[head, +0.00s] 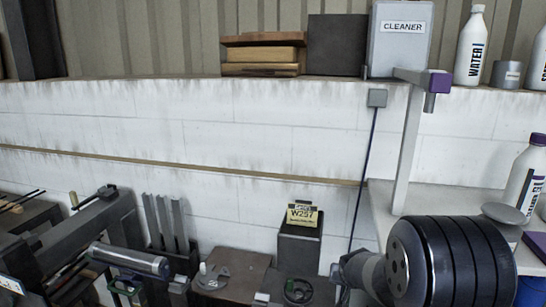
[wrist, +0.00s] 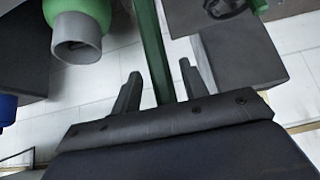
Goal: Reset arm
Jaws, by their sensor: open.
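My gripper (wrist: 157,84) shows in the wrist view, its two dark fingers spread apart. A green post (wrist: 151,45) runs behind the gap between them, and nothing is visibly held. In the head view a thick dark ribbed cylinder with a grey end, which looks like part of my arm, fills the lower right. The fingers cannot be made out in the head view.
A grey CLEANER dispenser (head: 401,42) stands on the wall ledge, with a WATER bottle (head: 470,48) to its right. A W297 sign (head: 302,215) sits on a dark box. Machinery (head: 85,235) fills the lower left. In the wrist view a green and grey pipe-like part (wrist: 77,38) is at upper left.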

